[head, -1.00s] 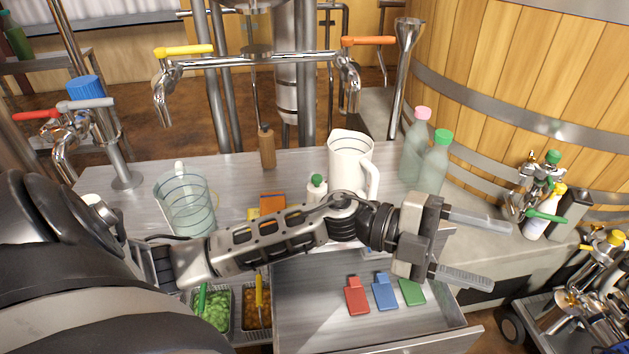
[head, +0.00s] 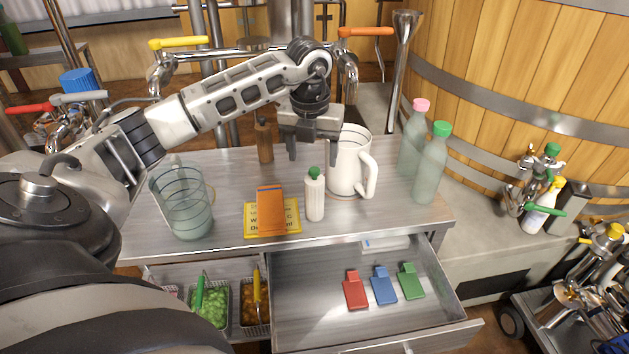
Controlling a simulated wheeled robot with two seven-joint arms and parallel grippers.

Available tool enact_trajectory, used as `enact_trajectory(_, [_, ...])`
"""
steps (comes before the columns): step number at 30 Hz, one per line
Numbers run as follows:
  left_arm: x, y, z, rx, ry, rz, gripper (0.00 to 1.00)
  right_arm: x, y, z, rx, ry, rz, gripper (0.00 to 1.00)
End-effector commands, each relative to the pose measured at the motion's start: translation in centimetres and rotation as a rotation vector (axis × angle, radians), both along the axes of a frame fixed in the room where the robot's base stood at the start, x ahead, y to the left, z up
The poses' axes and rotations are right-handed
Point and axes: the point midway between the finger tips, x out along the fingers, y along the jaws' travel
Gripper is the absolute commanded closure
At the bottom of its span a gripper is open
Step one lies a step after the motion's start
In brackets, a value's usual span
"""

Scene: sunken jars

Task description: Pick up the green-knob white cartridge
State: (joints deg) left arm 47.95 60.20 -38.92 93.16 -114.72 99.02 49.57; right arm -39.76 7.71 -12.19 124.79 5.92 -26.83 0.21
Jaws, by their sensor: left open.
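The white cartridge (head: 314,200) with a green knob on top stands upright on the metal counter, in front of the white pitcher. My left gripper (head: 313,155) is open and empty, its fingers pointing down. In the head view its fingertips show just above the green knob, one on either side; I cannot tell the exact height or depth between them. The gripper overlaps the pitcher's left edge in the picture. My right gripper is out of view.
A white pitcher (head: 348,165) stands close behind the cartridge. An orange block (head: 270,208) on a yellow sign (head: 289,222) lies to its left, with a glass jar (head: 180,205) farther left. Two bottles (head: 430,170) stand right. The open drawer (head: 330,325) holds colored tags.

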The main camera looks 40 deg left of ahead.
Motion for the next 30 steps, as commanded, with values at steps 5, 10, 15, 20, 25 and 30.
enact_trajectory(5, [0.3, 0.1, -2.5, -0.001, 0.0, 0.0, 0.35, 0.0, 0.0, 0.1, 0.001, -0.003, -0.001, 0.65])
enact_trajectory(10, [0.3, 0.1, -3.6, -0.001, 0.001, -0.002, 0.35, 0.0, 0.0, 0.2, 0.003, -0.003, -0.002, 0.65])
enact_trajectory(15, [0.5, 0.0, -6.0, -0.002, 0.002, -0.002, 0.35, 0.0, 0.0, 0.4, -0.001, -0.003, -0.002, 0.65])
enact_trajectory(20, [0.7, 0.1, -7.9, -0.002, 0.001, -0.001, 0.35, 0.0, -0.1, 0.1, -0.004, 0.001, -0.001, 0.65])
enact_trajectory(25, [0.8, 0.1, -8.3, -0.001, -0.002, -0.002, 0.35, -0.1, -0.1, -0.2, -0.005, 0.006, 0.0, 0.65])
enact_trajectory(30, [0.8, 0.1, -8.3, -0.001, -0.002, -0.002, 0.49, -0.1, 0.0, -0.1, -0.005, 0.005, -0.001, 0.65])
